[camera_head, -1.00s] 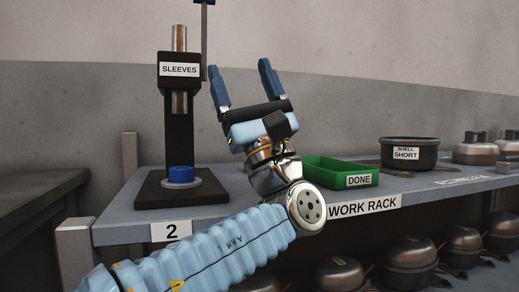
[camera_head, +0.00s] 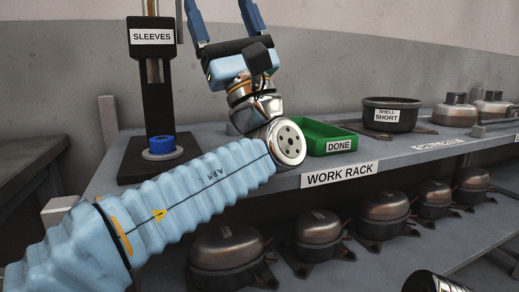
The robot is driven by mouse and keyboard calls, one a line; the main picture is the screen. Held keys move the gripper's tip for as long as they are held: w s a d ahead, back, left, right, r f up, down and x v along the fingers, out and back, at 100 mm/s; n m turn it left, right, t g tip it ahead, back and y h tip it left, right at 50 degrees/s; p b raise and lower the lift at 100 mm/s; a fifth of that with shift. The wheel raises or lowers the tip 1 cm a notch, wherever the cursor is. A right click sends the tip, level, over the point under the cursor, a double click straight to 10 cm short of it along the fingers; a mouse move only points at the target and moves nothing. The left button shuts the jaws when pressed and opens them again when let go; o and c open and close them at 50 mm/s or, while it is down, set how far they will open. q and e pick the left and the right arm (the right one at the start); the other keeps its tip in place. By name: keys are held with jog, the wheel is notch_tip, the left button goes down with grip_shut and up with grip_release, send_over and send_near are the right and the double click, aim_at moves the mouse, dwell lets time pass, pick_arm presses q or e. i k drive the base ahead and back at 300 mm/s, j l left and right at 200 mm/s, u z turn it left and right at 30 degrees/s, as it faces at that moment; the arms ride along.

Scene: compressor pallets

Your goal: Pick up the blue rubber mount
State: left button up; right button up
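A blue rubber mount (camera_head: 161,143), a short ring, sits on a pale round plate on the black base of the SLEEVES stand (camera_head: 155,100) at the left end of the work rack. The left gripper (camera_head: 223,12) is raised to the right of the stand's post, well above and right of the mount. Its two blue fingers point up and are spread wide with nothing between them; their tips reach the top edge of the picture. The left arm crosses in front of the rack, below the mount, without hiding it. The right gripper is not in view.
A green DONE tray (camera_head: 319,148) and a dark SHELL SHORT pot (camera_head: 391,118) stand on the work rack (camera_head: 400,152) to the right. Compressors (camera_head: 455,115) stand at its far right, and several more sit on the shelf below. A dark table (camera_head: 30,170) is at left.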

aim_at(161, 144)
jog(key=k+l, duration=0.1)
jog(key=k, duration=0.9)
jog(key=l, duration=0.05)
